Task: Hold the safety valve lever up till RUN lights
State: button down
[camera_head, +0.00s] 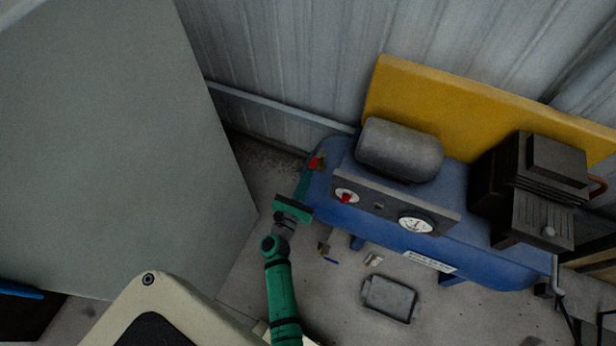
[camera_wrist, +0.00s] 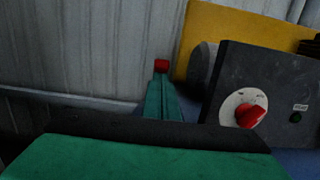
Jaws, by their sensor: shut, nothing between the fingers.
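My gripper (camera_head: 309,177) is shut and empty, its green fingers reaching to the left end of the blue compressor tank (camera_head: 478,240). In the wrist view the gripper (camera_wrist: 160,92) points away from the camera. A small red piece, apparently the safety valve lever (camera_head: 316,162), shows right at the fingertips. It also shows in the wrist view (camera_wrist: 161,65), just beyond them. I cannot tell whether they touch, and the valve body is hidden. The RUN lamp (camera_wrist: 296,117) on the dark panel (camera_wrist: 270,80) looks dark green and unlit.
The panel carries a red selector knob (camera_wrist: 249,115) and a round gauge (camera_head: 415,223). A grey motor (camera_head: 400,148) and a dark pump (camera_head: 535,180) sit on the tank before a yellow guard (camera_head: 450,100). A large grey panel (camera_head: 120,140) stands left. A grey box (camera_head: 389,298) lies on the floor.

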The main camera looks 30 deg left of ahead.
jog(key=s+d+f, duration=0.1)
jog(key=s, duration=1)
jog(key=shift+s+d+f, duration=0.15)
jog(key=shift+d+f, duration=0.1)
jog(key=shift+d, duration=0.15)
dwell(0.4)
